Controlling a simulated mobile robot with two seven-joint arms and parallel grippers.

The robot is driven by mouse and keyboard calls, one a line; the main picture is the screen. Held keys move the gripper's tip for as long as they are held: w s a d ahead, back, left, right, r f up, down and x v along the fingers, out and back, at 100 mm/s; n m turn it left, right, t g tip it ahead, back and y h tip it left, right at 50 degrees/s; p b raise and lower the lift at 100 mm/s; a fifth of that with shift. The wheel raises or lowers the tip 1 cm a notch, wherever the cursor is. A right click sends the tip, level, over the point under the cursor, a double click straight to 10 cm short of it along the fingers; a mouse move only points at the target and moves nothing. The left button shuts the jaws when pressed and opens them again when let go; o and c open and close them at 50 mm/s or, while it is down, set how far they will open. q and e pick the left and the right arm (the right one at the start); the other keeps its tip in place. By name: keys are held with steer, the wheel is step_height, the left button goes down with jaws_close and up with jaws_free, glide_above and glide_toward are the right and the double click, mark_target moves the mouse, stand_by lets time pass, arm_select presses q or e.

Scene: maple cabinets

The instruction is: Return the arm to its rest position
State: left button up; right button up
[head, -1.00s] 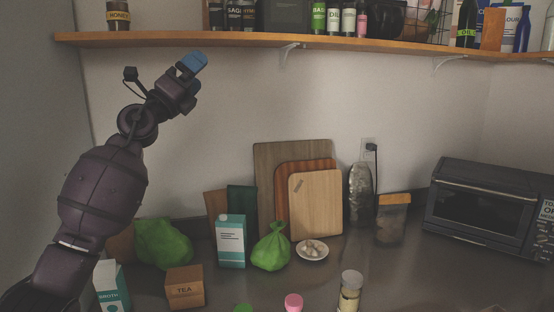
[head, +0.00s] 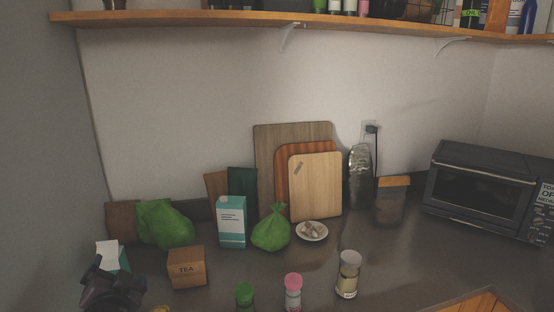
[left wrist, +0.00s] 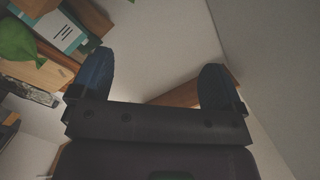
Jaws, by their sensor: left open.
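My left arm (head: 110,290) shows only as a dark part at the bottom left of the head view, in front of the broth carton (head: 112,258). I cannot make out its fingertips there. In the left wrist view my left gripper (left wrist: 154,76) has its two blue-padded fingers wide apart with nothing between them. Beyond the fingers is bare wall and a strip of wood (left wrist: 185,95). My right gripper is not in view.
The counter holds a tea box (head: 187,267), a teal carton (head: 231,221), green bags (head: 270,228), cutting boards (head: 315,186) and several jars (head: 348,274). A toaster oven (head: 490,190) stands right. A shelf (head: 200,18) runs above.

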arm_select(q)
steer(key=s+d+f+n+g+h, duration=0.15)
steer(key=s+f+g, duration=0.3)
steer(key=s, duration=0.55)
steer(key=s+d+f+n+g+h, duration=0.1)
steer(key=s+d+f+g+h, duration=0.15)
steer(key=s+f, duration=0.5)
steer(key=s+d+f+n+g+h, duration=0.15)
steer(key=s+f+g, duration=0.3)
steer(key=s, duration=0.75)
steer(key=w+f+t+b, duration=0.1)
steer(key=w+f+t, duration=0.2)
steer(key=f, duration=0.3)
steer(key=w+f+m+t+b, duration=0.1)
steer(key=w+f+t, duration=0.3)
steer(key=f, duration=0.2)
steer(key=shift+w+f+h+b, duration=0.15)
steer(key=shift+f+h+b, duration=0.2)
steer(key=shift+h, duration=0.1)
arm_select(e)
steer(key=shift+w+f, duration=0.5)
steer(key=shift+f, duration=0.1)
